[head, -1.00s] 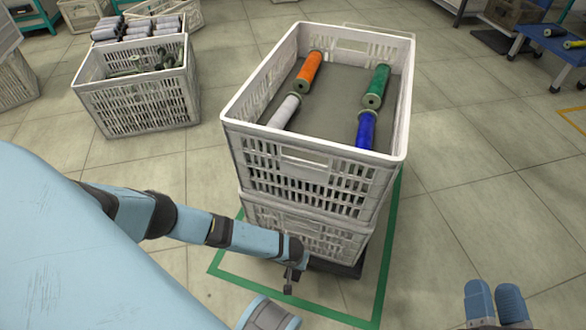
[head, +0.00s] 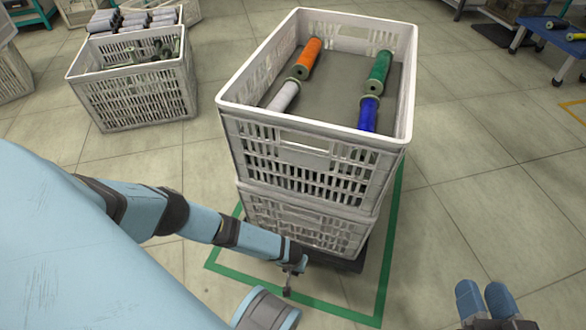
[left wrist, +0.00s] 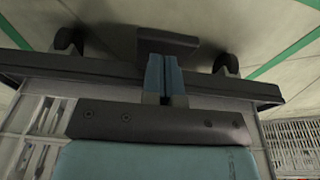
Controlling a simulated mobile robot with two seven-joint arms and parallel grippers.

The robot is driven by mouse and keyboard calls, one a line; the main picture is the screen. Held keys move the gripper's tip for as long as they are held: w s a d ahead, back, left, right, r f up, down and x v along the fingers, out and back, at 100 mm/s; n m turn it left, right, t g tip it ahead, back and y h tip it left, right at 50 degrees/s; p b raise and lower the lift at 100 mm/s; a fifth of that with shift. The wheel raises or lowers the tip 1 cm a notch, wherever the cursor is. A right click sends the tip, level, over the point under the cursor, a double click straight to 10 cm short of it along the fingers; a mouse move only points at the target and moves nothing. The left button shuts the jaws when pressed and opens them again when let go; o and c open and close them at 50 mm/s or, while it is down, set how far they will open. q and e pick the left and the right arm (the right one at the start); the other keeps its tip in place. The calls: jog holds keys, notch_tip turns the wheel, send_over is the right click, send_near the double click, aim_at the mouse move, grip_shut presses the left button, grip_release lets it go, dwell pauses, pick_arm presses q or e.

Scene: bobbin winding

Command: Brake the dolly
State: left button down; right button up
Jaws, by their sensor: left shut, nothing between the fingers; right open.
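The dolly (head: 345,263) is a low dark platform under two stacked white crates, inside a green floor outline. In the left wrist view its dark edge (left wrist: 40,65) runs across, with a wheel at each side and a dark flat pedal-like plate (left wrist: 168,42) sticking out between them. My left gripper (head: 288,290) is low at the dolly's near side; its blue fingers (left wrist: 164,72) are shut and empty, overlapping the plate in view. I cannot tell whether they touch it. My right gripper (head: 484,298) is open and empty at the lower right, away from the dolly.
The upper crate (head: 310,150) holds orange, green, white and blue bobbins on a grey sheet. Another white crate (head: 135,95) stands at left, and a blue stand (head: 550,50) at far right. The floor right of the dolly is clear.

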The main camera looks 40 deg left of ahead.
pick_arm(q)
jog(key=shift+s, duration=0.1)
pick_arm(e)
jog(key=shift+r, duration=0.15)
pick_arm(q)
jog(key=shift+s+f+p, duration=0.1)
jog(key=shift+p, duration=0.25)
pick_arm(e)
jog(key=shift+r, duration=0.3)
pick_arm(q)
jog(key=shift+f, duration=0.1)
pick_arm(e)
jog(key=shift+s, duration=0.1)
pick_arm(q)
jog(key=shift+s+d+f+p, duration=0.15)
jog(key=shift+s+f+p, duration=0.1)
jog(key=shift+p, duration=0.35)
jog(key=shift+s+f, duration=0.2)
jog(key=shift+f, duration=0.05)
jog(key=shift+s+d+f, duration=0.1)
jog(key=shift+s+f, duration=0.1)
jog(key=shift+f, duration=0.35)
jog(key=shift+s+f, duration=0.15)
jog(key=shift+f, duration=0.5)
pick_arm(e)
jog(key=shift+r+t, duration=0.5)
jog(key=shift+r, duration=0.05)
pick_arm(q)
jog(key=shift+f, duration=0.1)
